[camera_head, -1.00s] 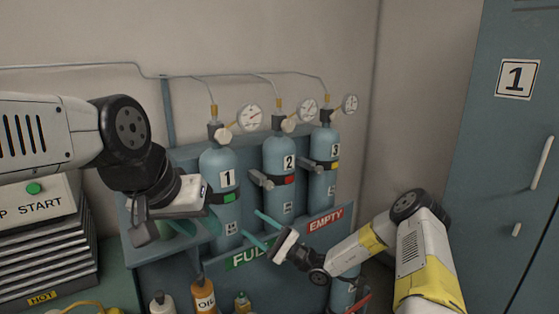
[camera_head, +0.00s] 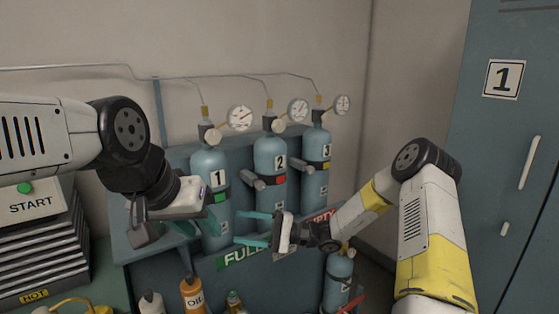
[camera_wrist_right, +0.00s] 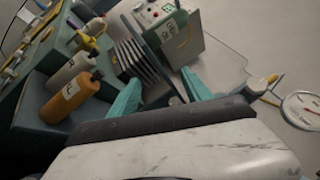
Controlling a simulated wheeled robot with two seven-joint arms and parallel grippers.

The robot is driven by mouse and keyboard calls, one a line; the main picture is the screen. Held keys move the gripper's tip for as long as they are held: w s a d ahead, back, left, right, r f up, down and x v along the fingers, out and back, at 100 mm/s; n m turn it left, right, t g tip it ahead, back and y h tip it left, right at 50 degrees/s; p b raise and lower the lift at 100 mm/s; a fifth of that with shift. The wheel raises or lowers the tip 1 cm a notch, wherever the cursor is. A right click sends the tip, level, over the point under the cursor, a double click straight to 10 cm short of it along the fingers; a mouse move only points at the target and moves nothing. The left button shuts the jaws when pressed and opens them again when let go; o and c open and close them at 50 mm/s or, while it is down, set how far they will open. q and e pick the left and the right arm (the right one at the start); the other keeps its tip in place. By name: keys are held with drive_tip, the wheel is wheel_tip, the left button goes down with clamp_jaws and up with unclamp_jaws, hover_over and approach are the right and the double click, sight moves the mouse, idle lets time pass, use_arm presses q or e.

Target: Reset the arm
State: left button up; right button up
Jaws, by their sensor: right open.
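My right gripper (camera_head: 255,229) is in front of the rack, below cylinders 1 and 2. Its two teal fingers are apart with nothing between them, and they also show spread in the right wrist view (camera_wrist_right: 165,95). My left gripper (camera_head: 175,222) is in front of the rack's left end, beside cylinder 1. Its fingers are partly hidden behind its own wrist, so its opening is unclear. My right arm comes in from the lower right, with its elbow raised.
Blue-grey cylinders 1 (camera_head: 212,200), 2 (camera_head: 270,165) and 3 (camera_head: 316,170) stand strapped in the rack, with gauges above. Another cylinder (camera_head: 338,280) stands low right. Bottles (camera_head: 193,294) stand below. A locker (camera_head: 510,150) is at the right, a START machine (camera_head: 35,240) at the left.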

drive_tip(key=s+d+r+n+g+h, duration=0.1)
drive_tip(key=s+d+r+n+h, duration=0.15)
drive_tip(key=s+h, duration=0.3)
drive_tip(key=s+d+r+n+g+h, duration=0.1)
drive_tip(key=s+d+r+n+h, duration=0.15)
drive_tip(key=s+d+h, duration=0.35)
drive_tip(key=s+d+r+t+h, duration=0.3)
drive_tip(key=s+d+r+t, duration=0.1)
drive_tip(key=d, duration=0.3)
drive_tip(key=s+d+r+m+t+h, duration=0.1)
drive_tip(key=s+d+r+t+h, duration=0.2)
drive_tip(key=s+d+r+t, duration=0.2)
drive_tip(key=s+d+r, duration=0.2)
drive_tip(key=d, duration=0.1)
drive_tip(key=shift+d+t, duration=0.15)
drive_tip(key=shift+t, duration=0.15)
